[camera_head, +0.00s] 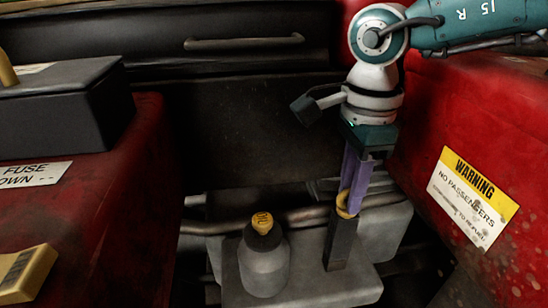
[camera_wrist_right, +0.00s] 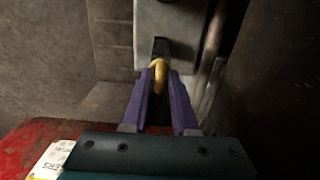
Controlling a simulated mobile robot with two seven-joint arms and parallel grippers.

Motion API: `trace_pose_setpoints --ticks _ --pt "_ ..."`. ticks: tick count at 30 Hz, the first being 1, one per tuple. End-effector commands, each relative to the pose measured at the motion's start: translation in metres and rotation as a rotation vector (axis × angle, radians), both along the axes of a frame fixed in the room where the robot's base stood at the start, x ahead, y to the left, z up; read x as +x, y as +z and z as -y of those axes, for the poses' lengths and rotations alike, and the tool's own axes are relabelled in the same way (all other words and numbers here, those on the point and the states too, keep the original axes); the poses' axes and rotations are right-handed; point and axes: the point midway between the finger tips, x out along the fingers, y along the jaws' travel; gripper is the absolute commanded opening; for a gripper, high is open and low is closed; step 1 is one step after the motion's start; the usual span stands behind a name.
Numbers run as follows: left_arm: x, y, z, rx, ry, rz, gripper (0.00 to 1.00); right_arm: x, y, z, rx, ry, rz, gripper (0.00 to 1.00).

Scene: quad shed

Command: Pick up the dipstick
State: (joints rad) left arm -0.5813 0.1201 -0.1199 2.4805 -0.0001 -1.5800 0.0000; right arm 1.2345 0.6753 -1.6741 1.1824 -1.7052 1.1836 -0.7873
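The dipstick's yellow ring handle (camera_head: 344,206) sits at the top of a dark upright tube (camera_head: 340,246) on the grey engine block. The rest of the dipstick is hidden. My right gripper (camera_head: 349,201) reaches down from above, with its purple fingertips at the handle. In the right wrist view the yellow handle (camera_wrist_right: 159,76) lies between the two fingertips (camera_wrist_right: 160,73) and nearly fills the gap. I cannot tell whether both fingers press on it. My left gripper is not in view.
A grey bottle with a yellow cap (camera_head: 265,262) stands just left of the tube. A red panel with a warning label (camera_head: 472,198) rises close on the right. A dark box (camera_head: 62,108) rests on the red bodywork at left.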

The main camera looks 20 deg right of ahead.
Motion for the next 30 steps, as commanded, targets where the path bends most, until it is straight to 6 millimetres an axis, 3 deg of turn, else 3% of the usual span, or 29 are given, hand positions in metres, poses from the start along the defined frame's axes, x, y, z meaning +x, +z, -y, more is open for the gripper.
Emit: trace_pose_setpoints --ticks 1,6,23,30 --pt "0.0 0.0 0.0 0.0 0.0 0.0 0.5 0.0 0.0 0.0 0.0 0.0 0.0 0.2" --pt "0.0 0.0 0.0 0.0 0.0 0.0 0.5 0.0 0.0 0.0 0.0 0.0 0.0 0.01" --pt "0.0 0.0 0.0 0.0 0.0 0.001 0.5 0.0 0.0 0.0 0.0 -0.001 0.0 0.0" --pt "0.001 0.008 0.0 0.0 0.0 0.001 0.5 0.0 0.015 0.001 0.0 -0.002 0.0 0.0"
